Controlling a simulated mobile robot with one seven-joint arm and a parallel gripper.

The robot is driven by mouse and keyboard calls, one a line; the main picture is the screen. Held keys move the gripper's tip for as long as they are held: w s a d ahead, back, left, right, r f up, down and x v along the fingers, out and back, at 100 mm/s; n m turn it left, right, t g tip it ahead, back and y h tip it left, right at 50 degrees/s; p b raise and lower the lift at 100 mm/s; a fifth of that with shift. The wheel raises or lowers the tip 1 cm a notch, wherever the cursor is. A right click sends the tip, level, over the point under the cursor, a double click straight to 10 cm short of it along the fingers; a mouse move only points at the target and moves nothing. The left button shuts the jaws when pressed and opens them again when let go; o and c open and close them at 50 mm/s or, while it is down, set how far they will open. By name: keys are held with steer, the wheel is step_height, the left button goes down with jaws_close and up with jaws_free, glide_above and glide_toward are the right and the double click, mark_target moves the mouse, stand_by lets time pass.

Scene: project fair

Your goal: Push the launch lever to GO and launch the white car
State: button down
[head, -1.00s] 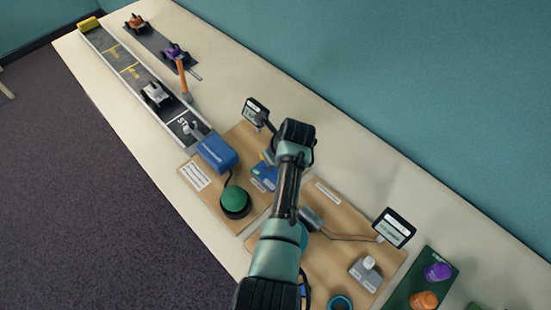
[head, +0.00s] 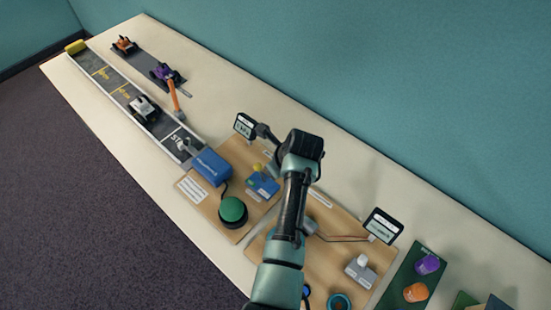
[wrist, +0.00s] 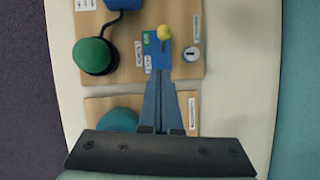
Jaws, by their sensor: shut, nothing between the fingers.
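The launch lever has a yellow knob (head: 257,168) on a blue base (head: 263,185), mounted on a wooden board. In the wrist view the yellow knob (wrist: 164,32) stands over the base (wrist: 158,58), with a green label to its left. My gripper (wrist: 161,78) is shut and empty, its tips at the near edge of the lever base, short of the knob; contact cannot be told. In the head view my arm hides the fingers. The white car (head: 144,108) sits on the dark track (head: 160,128), up the lane from the blue launcher box (head: 211,166).
A green button (head: 232,210) stands left of the lever, and also in the wrist view (wrist: 92,52). A second board (head: 330,265) lies nearer me.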

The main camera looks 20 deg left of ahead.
step_height(320, 180, up, 6)
steer(key=d, duration=0.1)
steer(key=shift+s+d+r+b, duration=0.2)
steer(key=shift+s+d+b, duration=0.15)
steer(key=shift+b, duration=0.05)
stand_by(0.4)
